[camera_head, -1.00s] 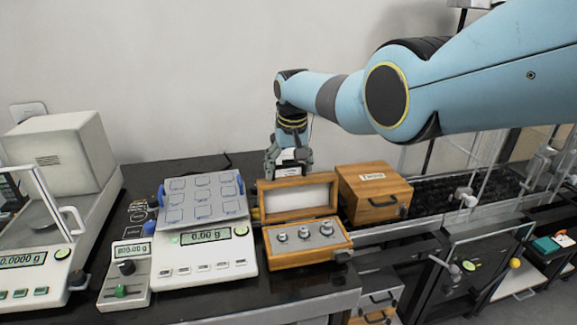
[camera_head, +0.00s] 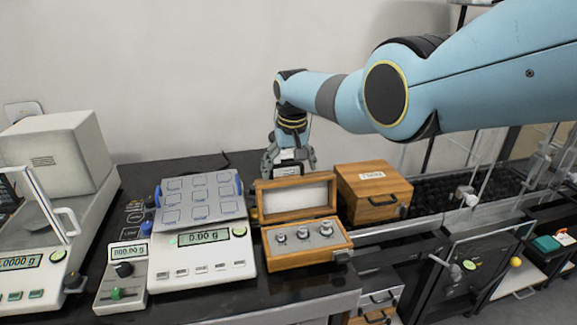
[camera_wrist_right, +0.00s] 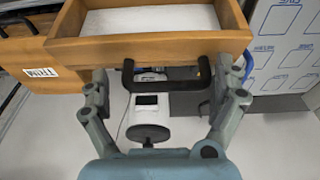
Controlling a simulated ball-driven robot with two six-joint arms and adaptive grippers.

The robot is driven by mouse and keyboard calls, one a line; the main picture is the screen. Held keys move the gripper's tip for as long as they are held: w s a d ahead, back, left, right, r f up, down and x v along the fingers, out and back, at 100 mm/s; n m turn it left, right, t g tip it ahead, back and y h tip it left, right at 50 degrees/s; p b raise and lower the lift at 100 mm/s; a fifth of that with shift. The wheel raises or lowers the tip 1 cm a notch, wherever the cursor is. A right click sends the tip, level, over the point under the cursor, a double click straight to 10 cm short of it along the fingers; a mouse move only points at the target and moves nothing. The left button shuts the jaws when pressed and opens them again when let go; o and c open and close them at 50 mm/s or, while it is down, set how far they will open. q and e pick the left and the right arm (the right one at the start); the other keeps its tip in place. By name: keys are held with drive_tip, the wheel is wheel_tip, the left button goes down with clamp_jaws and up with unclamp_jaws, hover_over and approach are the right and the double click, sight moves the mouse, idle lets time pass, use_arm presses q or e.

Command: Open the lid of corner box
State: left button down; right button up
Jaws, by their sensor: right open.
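The wooden box (camera_head: 306,253) stands near the table's front right corner with several metal weights (camera_head: 303,233) in its tray. Its lid (camera_head: 297,212) is raised and stands upright at the back, showing a white lining. My right gripper (camera_head: 288,168) is behind the raised lid, its fingertips partly hidden by it. In the right wrist view, the gripper (camera_wrist_right: 165,92) is open, with its fingers on either side of the lid's black handle (camera_wrist_right: 166,88). Whether they touch the handle is unclear. My left gripper is not in view.
A closed, labelled wooden box (camera_head: 372,188) stands right of the open one. A balance (camera_head: 203,262) with a blue-cornered pan is close on the left. A larger balance (camera_head: 58,160) stands at the far left. A wall is behind the table.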

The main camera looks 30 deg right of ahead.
sight(291, 180)
drive_tip(key=shift+a+r, duration=0.15)
drive_tip(key=shift+r, duration=0.2)
drive_tip(key=v, duration=1.1)
drive_tip(key=shift+r, duration=0.2)
drive_tip(key=shift+s, duration=0.1)
